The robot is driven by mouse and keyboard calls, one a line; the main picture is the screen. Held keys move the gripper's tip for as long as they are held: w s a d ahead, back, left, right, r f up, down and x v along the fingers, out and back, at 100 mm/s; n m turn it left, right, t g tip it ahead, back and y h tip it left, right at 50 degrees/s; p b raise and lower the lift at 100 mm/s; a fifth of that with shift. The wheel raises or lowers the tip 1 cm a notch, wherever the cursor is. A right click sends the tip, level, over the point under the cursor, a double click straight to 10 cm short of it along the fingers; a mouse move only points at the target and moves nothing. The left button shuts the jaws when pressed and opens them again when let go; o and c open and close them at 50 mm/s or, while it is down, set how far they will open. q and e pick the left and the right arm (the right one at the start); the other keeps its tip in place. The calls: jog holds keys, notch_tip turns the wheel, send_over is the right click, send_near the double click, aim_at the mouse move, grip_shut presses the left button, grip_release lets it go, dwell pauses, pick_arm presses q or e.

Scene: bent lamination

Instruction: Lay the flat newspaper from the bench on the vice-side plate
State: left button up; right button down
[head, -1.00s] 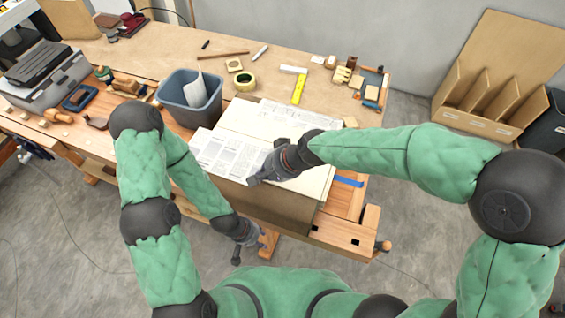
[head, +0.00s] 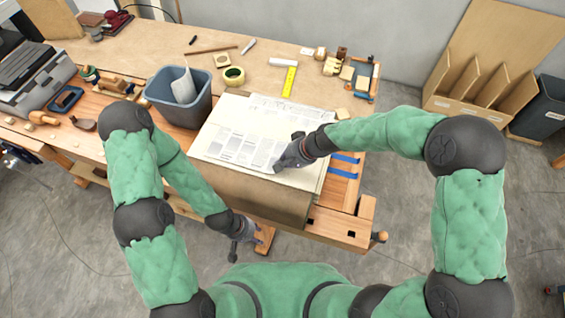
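The flat newspaper (head: 241,148), a pale printed sheet, lies over the pale plate (head: 217,170) at the front of the bench. Another printed area (head: 300,112) shows behind it, and I cannot tell whether it is a separate sheet. My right gripper (head: 283,162) is low over the newspaper's right part. Its fingers are partly hidden, so whether it grips the paper is unclear. My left gripper (head: 243,249) hangs in front of the bench, with its fingers apart and nothing between them.
A grey bin (head: 181,102) stands left of the newspaper. A yellow rule (head: 289,83), a tape roll (head: 234,76) and small tools lie behind. Blue straps (head: 343,173) lie to the right, near the wooden vice (head: 345,232). A cardboard divider rack (head: 470,95) stands on the floor.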

jog(key=shift+f, duration=0.25)
jog(key=shift+f, duration=0.15)
jog(key=c, duration=1.4)
grip_release()
jog(key=shift+c, duration=0.2)
jog(key=shift+r, duration=0.3)
jog(key=v, duration=1.1)
jog(key=shift+d+r, duration=0.25)
jog(key=shift+r, duration=0.05)
